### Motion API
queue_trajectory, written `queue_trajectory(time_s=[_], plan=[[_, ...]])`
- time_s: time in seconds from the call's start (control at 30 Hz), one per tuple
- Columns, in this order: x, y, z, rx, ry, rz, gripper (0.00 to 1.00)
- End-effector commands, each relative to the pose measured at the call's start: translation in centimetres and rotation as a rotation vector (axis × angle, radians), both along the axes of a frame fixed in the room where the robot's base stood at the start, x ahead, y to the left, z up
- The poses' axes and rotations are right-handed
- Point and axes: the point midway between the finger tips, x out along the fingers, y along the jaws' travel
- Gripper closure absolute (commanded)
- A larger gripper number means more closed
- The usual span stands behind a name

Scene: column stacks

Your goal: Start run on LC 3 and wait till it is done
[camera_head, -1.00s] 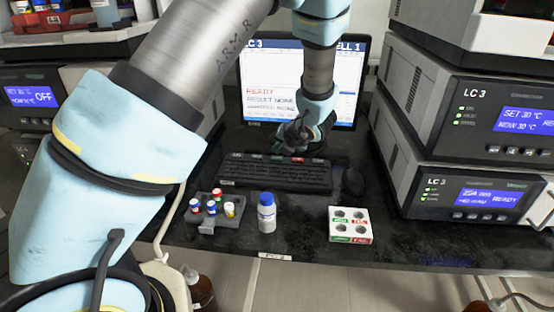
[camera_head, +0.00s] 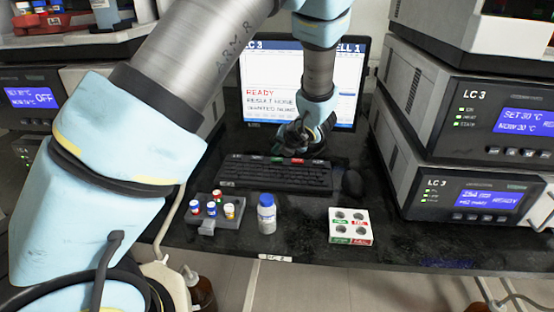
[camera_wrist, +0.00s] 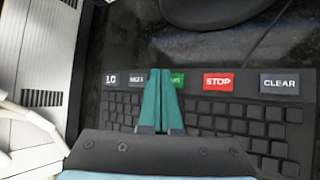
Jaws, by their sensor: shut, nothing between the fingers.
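The monitor (camera_head: 343,75) at the back is headed LC 3 and shows READY in red, with a result line reading NONE. The dark keyboard (camera_head: 250,182) lies in front of it with a top row of labelled keys. In the wrist view, my gripper (camera_wrist: 164,72) is shut and empty over this row. Its teal fingers partly cover the green key (camera_wrist: 178,82). The red STOP key (camera_wrist: 218,82) and the CLEAR key (camera_wrist: 280,83) are to its right. I cannot tell whether the fingertips touch the green key. My gripper also shows in the head view (camera_head: 300,150).
The LC 3 stack (camera_head: 470,97) stands at the right; its lower display reads READY. A dark vial rack (camera_head: 206,226), a blue-capped bottle (camera_head: 267,215) and a white four-hole block (camera_head: 350,238) stand before the keyboard. A mouse (camera_head: 352,184) lies to its right.

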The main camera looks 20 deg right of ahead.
Motion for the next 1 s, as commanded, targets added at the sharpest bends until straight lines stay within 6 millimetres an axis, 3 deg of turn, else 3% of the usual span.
queue_trajectory(time_s=[1.0], plan=[[0.00,-0.01,-0.85,-0.001,0.000,0.001,1.00]])
